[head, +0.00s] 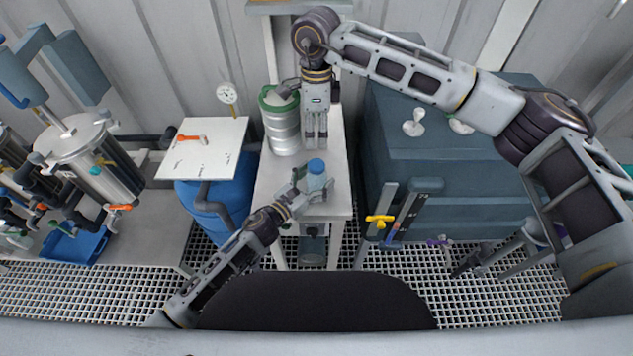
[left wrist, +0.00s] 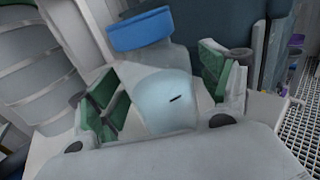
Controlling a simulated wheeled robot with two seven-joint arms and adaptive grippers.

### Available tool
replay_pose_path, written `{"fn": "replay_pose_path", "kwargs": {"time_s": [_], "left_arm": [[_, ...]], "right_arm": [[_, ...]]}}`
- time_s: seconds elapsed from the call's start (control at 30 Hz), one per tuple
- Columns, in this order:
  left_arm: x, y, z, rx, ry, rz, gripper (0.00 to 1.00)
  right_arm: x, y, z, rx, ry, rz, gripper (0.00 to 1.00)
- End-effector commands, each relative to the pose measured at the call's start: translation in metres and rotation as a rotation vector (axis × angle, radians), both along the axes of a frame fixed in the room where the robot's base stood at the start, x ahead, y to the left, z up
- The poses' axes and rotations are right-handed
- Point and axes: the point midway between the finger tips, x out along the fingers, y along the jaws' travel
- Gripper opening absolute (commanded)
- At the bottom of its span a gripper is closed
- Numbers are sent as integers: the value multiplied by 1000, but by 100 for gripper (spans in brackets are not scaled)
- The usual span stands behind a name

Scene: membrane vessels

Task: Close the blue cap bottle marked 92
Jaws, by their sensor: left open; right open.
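The blue cap (head: 316,166) sits at the top of a pale, translucent bottle (head: 316,182) on the small white table. In the left wrist view the cap (left wrist: 140,30) and bottle (left wrist: 165,95) are close; I cannot tell how tightly the cap sits. A small dark mark shows on the bottle, but no number is readable. My left gripper (head: 308,186) is open, its green-padded fingers on either side of the bottle; contact is unclear. My right gripper (head: 316,143) is open and empty, pointing down just behind the bottle.
A ribbed metal canister (head: 281,130) with a green rim stands behind left on the white table (head: 271,185). A large blue-grey tank (head: 450,165) is at the right. A blue drum (head: 222,192) with a white board (head: 203,148) stands at the left.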

Motion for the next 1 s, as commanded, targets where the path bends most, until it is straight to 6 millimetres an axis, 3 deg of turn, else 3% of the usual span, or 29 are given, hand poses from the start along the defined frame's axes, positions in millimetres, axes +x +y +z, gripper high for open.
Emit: {"fn": "replay_pose_path", "kwargs": {"time_s": [0.37,1.0], "left_arm": [[-7,6,0,0,0,1,79],[-47,40,-1,1,2,-1,79]], "right_arm": [[0,0,0,0,0,0,67],[0,0,0,0,0,0,67]]}}
